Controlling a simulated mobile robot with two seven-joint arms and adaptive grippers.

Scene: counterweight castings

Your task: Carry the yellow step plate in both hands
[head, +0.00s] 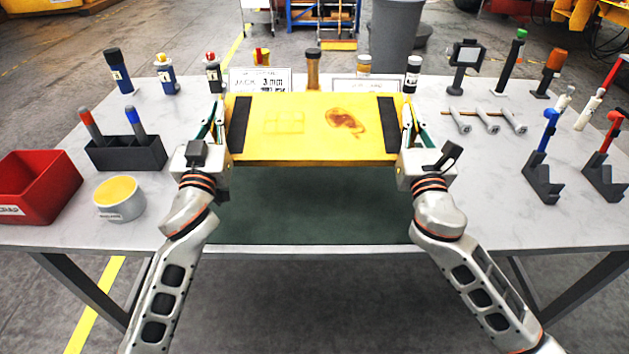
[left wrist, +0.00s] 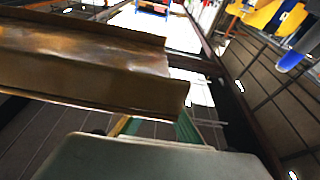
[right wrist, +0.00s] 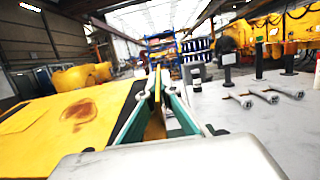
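The yellow step plate (head: 300,128) spans between my two grippers in the head view. It has a dark strip near each end and a reddish-brown stain right of its middle. It appears roughly level, above a dark green mat (head: 310,205). My left gripper (head: 222,122) is shut on its left end, and my right gripper (head: 408,122) is shut on its right end. In the right wrist view the fingers (right wrist: 156,98) close on the plate's edge. The left wrist view shows a brownish flanged part of the plate (left wrist: 80,65); the finger contact there is partly hidden.
A red bin (head: 35,190), a yellow-topped pot (head: 118,198) and a black marker holder (head: 127,154) stand at left. Bottles and sign cards line the back. Metal handles (head: 487,122) and tool stands (head: 543,180) are at right. The mat's visible area is clear.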

